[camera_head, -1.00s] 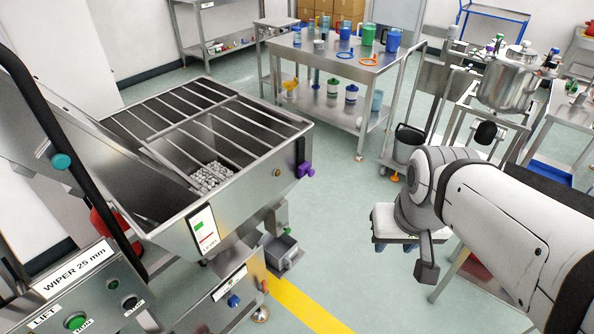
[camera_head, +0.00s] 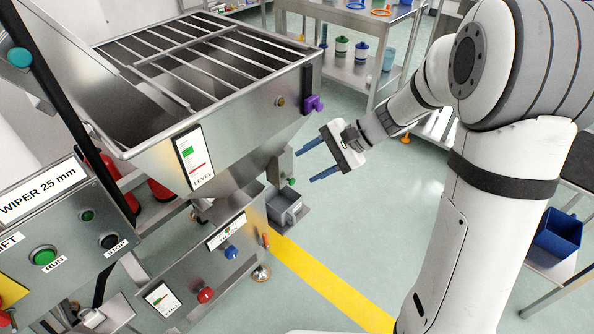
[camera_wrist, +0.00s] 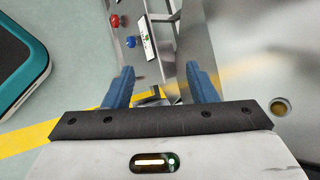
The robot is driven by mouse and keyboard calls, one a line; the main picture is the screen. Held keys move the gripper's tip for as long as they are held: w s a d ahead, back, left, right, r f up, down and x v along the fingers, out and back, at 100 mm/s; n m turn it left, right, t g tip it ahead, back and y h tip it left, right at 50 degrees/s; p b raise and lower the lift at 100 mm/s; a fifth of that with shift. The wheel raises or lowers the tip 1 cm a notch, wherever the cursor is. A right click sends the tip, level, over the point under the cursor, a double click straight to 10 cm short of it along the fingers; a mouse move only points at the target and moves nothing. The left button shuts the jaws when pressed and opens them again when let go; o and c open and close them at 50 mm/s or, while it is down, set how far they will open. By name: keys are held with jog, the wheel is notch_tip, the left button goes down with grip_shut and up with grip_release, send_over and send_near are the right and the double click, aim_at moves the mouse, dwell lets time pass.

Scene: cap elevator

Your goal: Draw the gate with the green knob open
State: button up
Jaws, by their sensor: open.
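The green knob (camera_head: 291,181) sits low on the right side of the steel hopper (camera_head: 245,105), on a small grey gate plate (camera_head: 286,162) above a grey bin. My gripper (camera_head: 306,166) is open, with two blue fingers pointing left toward the hopper. It is close to the right of the gate in the head view, and its fingers are empty; contact with the knob does not show. In the wrist view, the open fingers (camera_wrist: 160,70) frame steel surfaces and part of the yellow floor stripe. I cannot make out the green knob there.
A purple knob (camera_head: 314,103) sticks out from the hopper's upper right corner, above my gripper. A grey bin (camera_head: 284,207) stands below the gate.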

jog(key=w+a+f+m+t+y+b, duration=0.2)
jog(key=w+f+m+b, duration=0.15)
jog(key=w+f, duration=0.45)
jog(key=w+a+f+m+t+y+b, duration=0.1)
jog(key=w+f+m+t+y+b, duration=0.3)
jog(key=f, duration=0.7)
jog(key=m+t+h+b, duration=0.2)
jog(key=m+t+b, duration=0.4)
jog(key=m+b, duration=0.2)
send_near(294, 183)
jog(key=a, duration=0.1)
jog(key=b+x, duration=0.2)
jog(key=x, duration=0.6)
jog(key=shift+w+r, duration=0.1)
jog(key=shift+w, duration=0.1)
jog(key=shift+c, duration=0.3)
jog(key=shift+d, duration=0.1)
grip_shut()
